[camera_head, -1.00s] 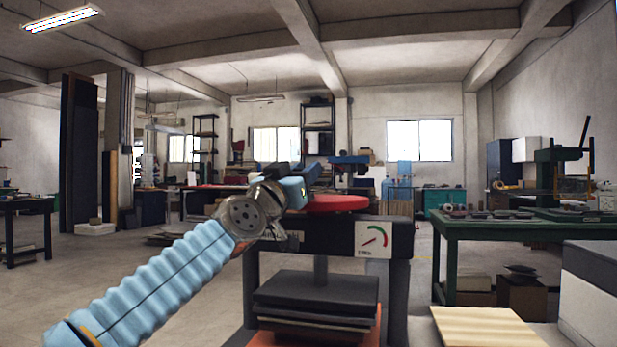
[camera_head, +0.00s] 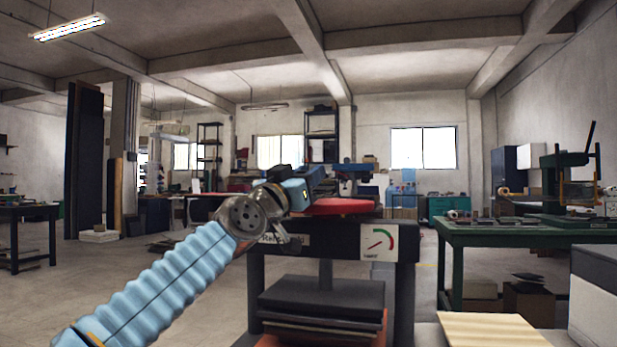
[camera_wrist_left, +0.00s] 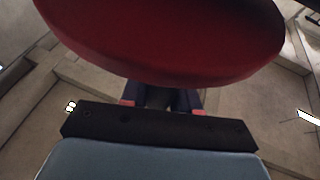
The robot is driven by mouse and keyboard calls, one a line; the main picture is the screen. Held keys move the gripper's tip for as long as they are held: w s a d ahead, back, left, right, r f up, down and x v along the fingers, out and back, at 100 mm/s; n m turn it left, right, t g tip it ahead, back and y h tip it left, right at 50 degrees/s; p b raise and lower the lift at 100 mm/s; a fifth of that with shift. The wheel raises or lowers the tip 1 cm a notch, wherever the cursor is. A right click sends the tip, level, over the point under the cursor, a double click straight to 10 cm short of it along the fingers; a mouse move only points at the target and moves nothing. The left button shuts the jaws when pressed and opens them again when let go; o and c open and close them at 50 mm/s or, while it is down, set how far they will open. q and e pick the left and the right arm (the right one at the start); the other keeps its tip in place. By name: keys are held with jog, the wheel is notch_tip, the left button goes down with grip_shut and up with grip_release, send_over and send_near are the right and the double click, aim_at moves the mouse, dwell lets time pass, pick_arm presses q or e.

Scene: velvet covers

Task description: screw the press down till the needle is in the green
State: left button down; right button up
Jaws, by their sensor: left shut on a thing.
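The press (camera_head: 335,240) stands in front of me, with a dark crossbeam and a red round handwheel (camera_head: 346,207) on top. Its white dial (camera_head: 378,242) faces me. The needle points to the lower left, and the green arc is on the right side, so the needle is outside the green. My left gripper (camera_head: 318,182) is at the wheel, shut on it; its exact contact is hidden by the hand. In the left wrist view the wheel (camera_wrist_left: 165,35) fills the top, with the gripper's fingers (camera_wrist_left: 162,100) below it. My right gripper is not in view.
A dark stack of boards (camera_head: 322,294) lies under the press plate. A green bench (camera_head: 530,232) stands to the right, with a pale board (camera_head: 490,328) low in front. A dark table (camera_head: 30,218) is at the left. The floor between is mostly clear.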

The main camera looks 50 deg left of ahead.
pick_arm(q)
jog(key=shift+s+a+r, duration=0.15)
dwell(0.8)
jog(key=c, duration=1)
grip_release()
jog(key=shift+o, duration=0.3)
jog(key=b+v, duration=0.2)
jog(key=v, duration=1.1)
jog(key=shift+s+f, duration=0.25)
jog(key=shift+f, duration=0.05)
jog(key=shift+c, duration=0.4)
